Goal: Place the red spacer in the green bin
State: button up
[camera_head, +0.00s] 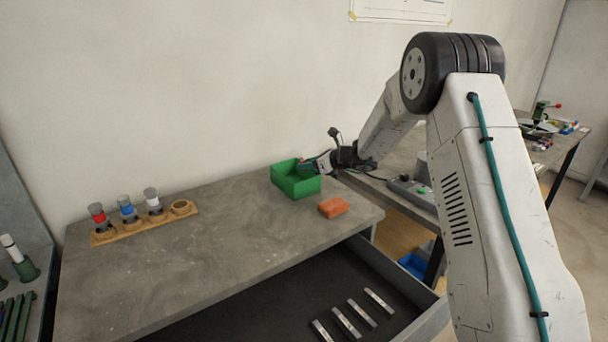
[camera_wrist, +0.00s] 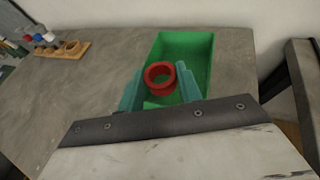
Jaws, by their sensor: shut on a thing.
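The green bin (camera_head: 297,184) stands on the grey bench near its back right edge. It also shows in the wrist view (camera_wrist: 190,45). The red spacer, a short ring with a round hole, is in the wrist view (camera_wrist: 149,79), between the fingers and in front of the bin's opening. My gripper (camera_head: 307,170) is at the bin in the head view, coming in from the right. In the wrist view my gripper (camera_wrist: 160,87) is shut on the red spacer. I cannot tell whether the spacer is above the rim or inside it.
An orange block (camera_head: 333,207) lies in front of the bin. A wooden rack (camera_head: 145,223) with red, blue and white-topped pieces and an empty hole stands at the left. An open drawer (camera_head: 270,310) with metal bars is below. The bench middle is clear.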

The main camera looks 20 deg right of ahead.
jog(key=shift+a+f, duration=0.1)
jog(key=shift+f, duration=1.7)
jog(key=shift+c, duration=0.3)
jog(key=o, duration=1)
jog(key=shift+o, duration=0.2)
jog(key=v, duration=1.2)
jog(key=s+a+r+n+g, duration=0.3)
jog(key=s+a+r+n, duration=0.35)
jog(key=s, duration=0.45)
jog(key=s+a+r+n+g, duration=0.3)
jog(key=s+a+r+n, duration=0.3)
jog(key=s+n, duration=0.3)
jog(key=s+d+n+g+h, duration=0.1)
jog(key=s+n+h, duration=0.3)
jog(key=s, duration=1.1)
jog(key=s+d+n+g+h, duration=0.1)
jog(key=s+d+n+h, duration=0.3)
jog(key=s+n, duration=0.4)
jog(key=s, duration=0.7)
jog(key=shift+s+f+g+h, duration=0.2)
jog(key=shift+g+h, duration=0.1)
jog(key=shift+g, duration=0.1)
